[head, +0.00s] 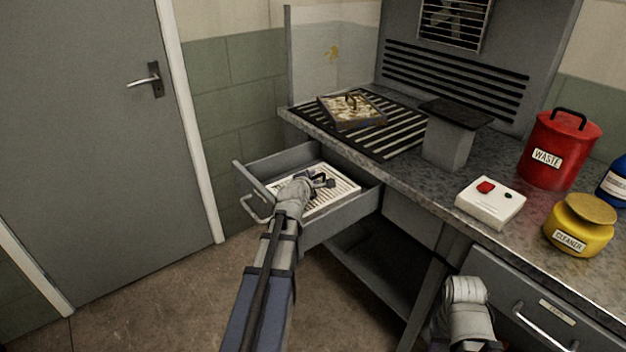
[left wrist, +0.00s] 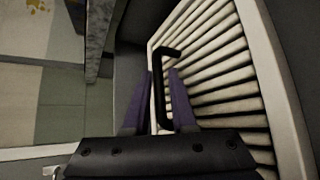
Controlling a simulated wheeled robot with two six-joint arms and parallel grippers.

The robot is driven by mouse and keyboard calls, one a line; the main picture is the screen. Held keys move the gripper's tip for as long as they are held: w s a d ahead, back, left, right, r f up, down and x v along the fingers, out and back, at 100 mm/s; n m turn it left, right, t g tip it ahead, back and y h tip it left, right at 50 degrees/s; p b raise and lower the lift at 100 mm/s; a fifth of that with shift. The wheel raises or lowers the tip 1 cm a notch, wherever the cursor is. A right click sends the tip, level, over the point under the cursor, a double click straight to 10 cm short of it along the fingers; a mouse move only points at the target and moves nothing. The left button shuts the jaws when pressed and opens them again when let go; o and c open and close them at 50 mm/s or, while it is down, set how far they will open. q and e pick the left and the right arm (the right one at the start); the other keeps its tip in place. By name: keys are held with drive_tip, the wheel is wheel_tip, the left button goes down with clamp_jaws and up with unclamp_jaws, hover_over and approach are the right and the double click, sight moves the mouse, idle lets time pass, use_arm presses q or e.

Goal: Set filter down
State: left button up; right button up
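A clean white pleated filter (head: 340,190) with a pale frame lies in the open grey drawer (head: 335,232). My left gripper (head: 322,181) is over it inside the drawer. In the left wrist view, the purple fingers close in on both sides of the filter's black handle (left wrist: 172,52), with pale pleats (left wrist: 215,60) beyond. A second filter (head: 345,112), brown and dirty with a handle on top, lies on the black slotted grille (head: 400,133) of the bench. Part of my right arm shows at the lower right; its fingers cannot be made out.
On the bench stand a grey block with a dark top (head: 450,140), a white box with a red button (head: 490,203), a red waste bin (head: 560,150) and a yellow cleaner pot (head: 578,225). A shut door is left.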

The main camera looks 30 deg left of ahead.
use_arm(q)
drive_tip(key=shift+o, duration=1.4)
drive_tip(key=shift+r, duration=0.15)
drive_tip(key=p+v, duration=0.3)
drive_tip(key=v, duration=0.4)
drive_tip(key=shift+s+d, duration=0.1)
drive_tip(key=shift+s, duration=0.15)
